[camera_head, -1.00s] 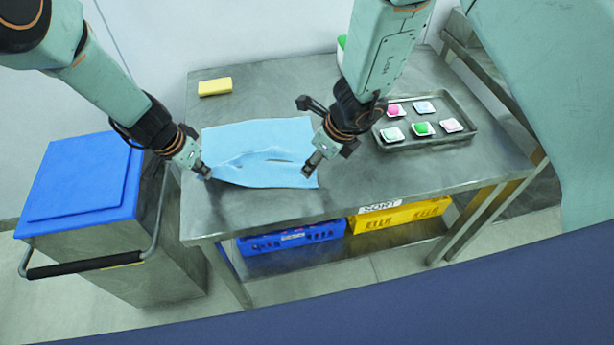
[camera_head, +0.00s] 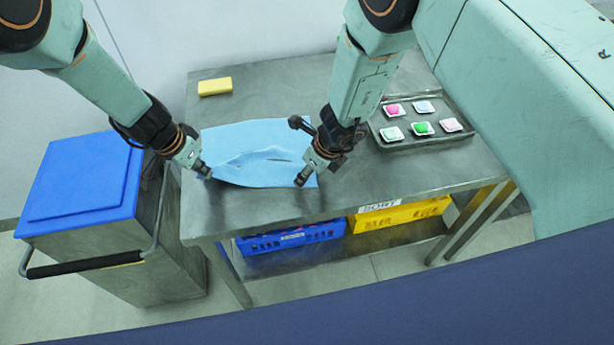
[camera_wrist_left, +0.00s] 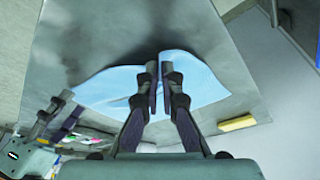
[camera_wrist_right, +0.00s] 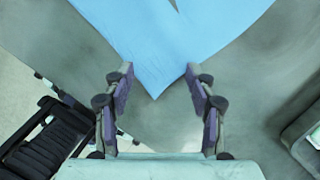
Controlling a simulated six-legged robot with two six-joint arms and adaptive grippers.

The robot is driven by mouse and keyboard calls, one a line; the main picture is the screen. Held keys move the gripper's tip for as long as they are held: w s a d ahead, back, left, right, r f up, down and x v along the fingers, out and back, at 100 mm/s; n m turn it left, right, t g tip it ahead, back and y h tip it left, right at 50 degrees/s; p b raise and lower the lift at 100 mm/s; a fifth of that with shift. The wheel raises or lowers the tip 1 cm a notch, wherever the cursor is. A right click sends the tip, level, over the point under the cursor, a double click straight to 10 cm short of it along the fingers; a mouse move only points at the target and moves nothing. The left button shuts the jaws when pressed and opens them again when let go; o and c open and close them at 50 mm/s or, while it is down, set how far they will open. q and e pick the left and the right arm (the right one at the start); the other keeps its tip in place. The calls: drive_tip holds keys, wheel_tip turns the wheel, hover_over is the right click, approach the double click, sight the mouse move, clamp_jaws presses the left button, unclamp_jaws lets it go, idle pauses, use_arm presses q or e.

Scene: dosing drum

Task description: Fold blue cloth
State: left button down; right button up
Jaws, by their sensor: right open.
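The blue cloth (camera_head: 240,137) lies on the metal table, mostly flat, with a raised wrinkle across its middle. My left gripper (camera_head: 206,173) is at its front left corner. In the left wrist view the fingers (camera_wrist_left: 159,84) are close together with the cloth's edge (camera_wrist_left: 110,86) pinched between them. My right gripper (camera_head: 302,180) is at the front right corner, low over the table. In the right wrist view its fingers (camera_wrist_right: 158,88) are spread, and the cloth's corner (camera_wrist_right: 160,70) points in between them, apart from both.
A yellow sponge (camera_head: 215,86) lies at the back left of the table (camera_head: 270,215). A tray (camera_head: 440,143) with several small coloured packs is at the right, partly behind my right arm. A blue-lidded bin (camera_head: 80,180) stands left. Blue (camera_head: 290,238) and yellow (camera_head: 400,214) crates sit below.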

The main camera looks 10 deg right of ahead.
drive_tip(key=shift+w+f, duration=0.1)
drive_tip(key=shift+f, duration=0.1)
drive_tip(key=shift+c, duration=0.6)
drive_tip(key=shift+s+f, duration=0.1)
drive_tip(key=shift+s, duration=0.2)
clamp_jaws()
idle(0.3)
drive_tip(key=r, duration=0.4)
drive_tip(key=shift+w+r, duration=0.3)
drive_tip(key=shift+r, duration=0.1)
drive_tip(key=shift+s+a+r, duration=0.1)
drive_tip(key=shift+s+r, duration=0.05)
drive_tip(key=shift+r, duration=0.15)
